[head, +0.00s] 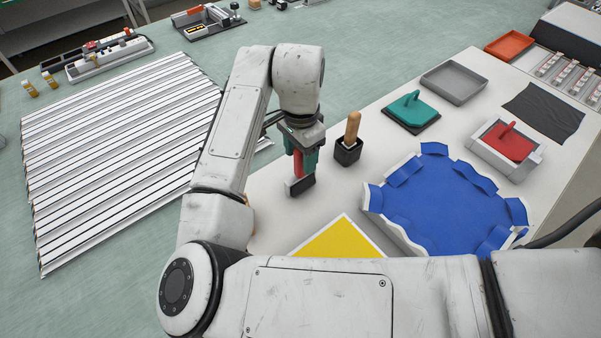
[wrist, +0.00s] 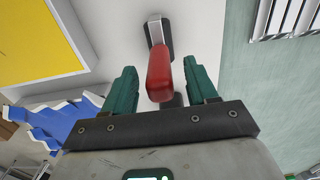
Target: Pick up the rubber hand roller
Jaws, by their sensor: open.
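The rubber hand roller (wrist: 160,72) has a red handle and a dark head with a pale side. In the wrist view its handle lies between the two teal fingers of my gripper (wrist: 162,80), with a gap on each side. The head of the roller points away from my gripper, onto the white surface. In the head view the roller (head: 300,186) is below my gripper (head: 303,158), and the fingers partly hide its red handle. My gripper is open and not closed on it.
A dark holder (head: 348,152) with a wooden-handled tool stands close to the right. A yellow panel (head: 340,240) and a blue wavy-edged tray (head: 445,200) lie nearer. A teal-handled block (head: 411,108), red-handled block (head: 508,143) and grey tray (head: 454,82) sit further right.

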